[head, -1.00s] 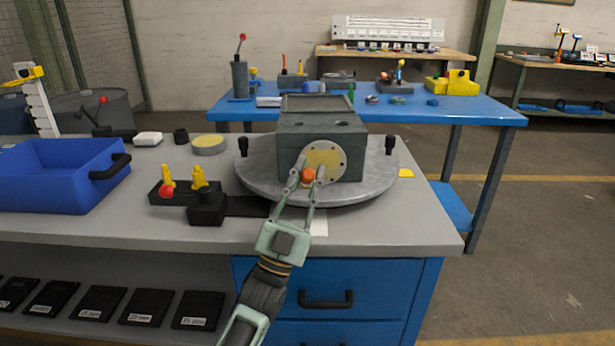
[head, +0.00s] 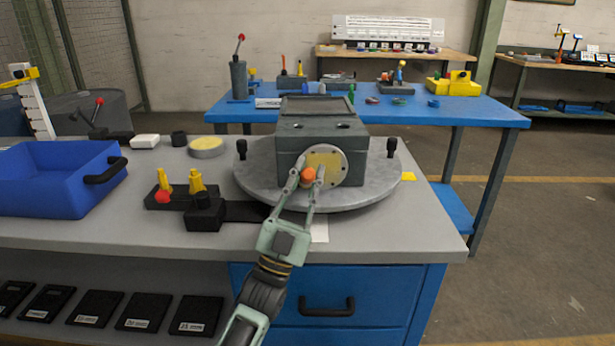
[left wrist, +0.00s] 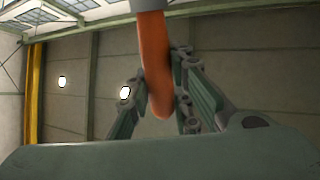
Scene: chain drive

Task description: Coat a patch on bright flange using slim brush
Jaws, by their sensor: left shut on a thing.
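The bright flange (head: 333,160) is a round, pale yellow plate with small holes near its rim, upright on the front of a dark grey box (head: 350,145). My left gripper (head: 307,178) is in front of its lower left part, shut on an orange-handled tool, the slim brush (head: 308,174). In the left wrist view the orange handle (left wrist: 155,65) stands between the fingers. The brush's tip is hidden in the head view, so I cannot tell whether it touches the flange. My right gripper is not in view.
The box stands on a round grey turntable (head: 255,178) with black knobs. Left of it are a black fixture with yellow pieces (head: 196,182), a round yellow-topped dish (head: 206,145) and a blue bin (head: 55,190). A blue table (head: 480,115) stands behind.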

